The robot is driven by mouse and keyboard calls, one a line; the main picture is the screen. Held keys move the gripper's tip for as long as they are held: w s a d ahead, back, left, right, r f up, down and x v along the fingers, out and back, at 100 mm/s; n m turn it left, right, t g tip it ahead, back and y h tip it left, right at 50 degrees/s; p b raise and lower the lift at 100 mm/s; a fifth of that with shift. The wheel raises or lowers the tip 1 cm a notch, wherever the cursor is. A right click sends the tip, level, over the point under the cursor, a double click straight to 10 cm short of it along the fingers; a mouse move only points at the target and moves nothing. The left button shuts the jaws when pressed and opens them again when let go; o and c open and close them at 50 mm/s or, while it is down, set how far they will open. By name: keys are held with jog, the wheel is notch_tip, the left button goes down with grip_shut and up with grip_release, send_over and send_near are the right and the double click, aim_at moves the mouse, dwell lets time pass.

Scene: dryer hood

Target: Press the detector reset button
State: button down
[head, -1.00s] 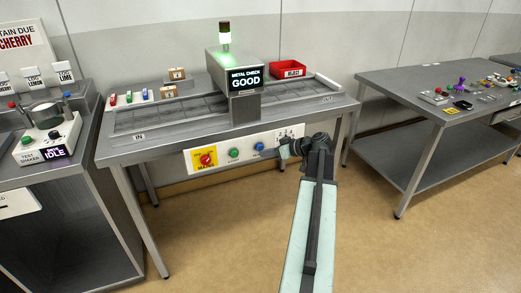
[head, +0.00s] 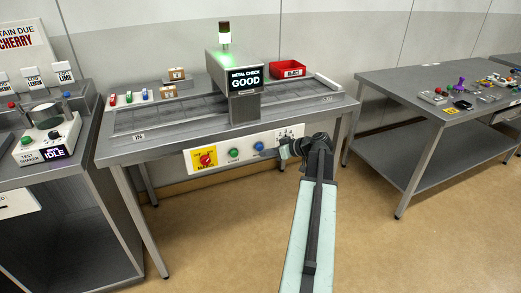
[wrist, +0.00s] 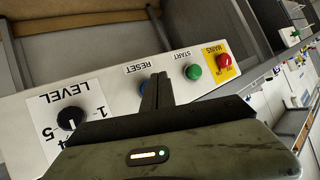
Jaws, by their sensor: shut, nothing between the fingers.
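The blue reset button (head: 258,146) is on the white front panel of the metal-check bench. In the wrist view, where the panel is upside down, the blue button (wrist: 143,87) lies below the word RESET, partly hidden by my fingers. My gripper (wrist: 158,82) is shut and empty, its fingertips just right of the blue button in that view. I cannot tell whether they touch the panel. In the head view my gripper (head: 281,150) is just right of the blue button, in front of the panel. The detector screen (head: 245,78) reads METAL CHECK GOOD under a green-lit lamp.
The green START button (wrist: 193,72) and red MAINS switch (wrist: 224,62) are beside the blue button. The black LEVEL knob (wrist: 70,118) is on its other side. The bench (head: 125,155) has a red reject bin (head: 288,68). Another table (head: 400,85) stands right; the floor between is clear.

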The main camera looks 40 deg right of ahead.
dwell(0.4)
jog(key=shift+w+d, duration=0.15)
jog(key=shift+w, duration=0.25)
jog(key=shift+w+d, duration=0.3)
jog(key=shift+w, duration=0.45)
dwell(0.9)
jog(key=shift+s+a, duration=0.25)
jog(key=shift+s, duration=0.35)
jog(key=shift+s+a, duration=0.2)
jog(key=shift+s, duration=0.35)
jog(key=s, duration=0.1)
jog(key=s+a, duration=0.1)
jog(key=s, duration=0.1)
jog(key=s+a, duration=0.1)
jog(key=shift+s, duration=0.35)
dwell(0.4)
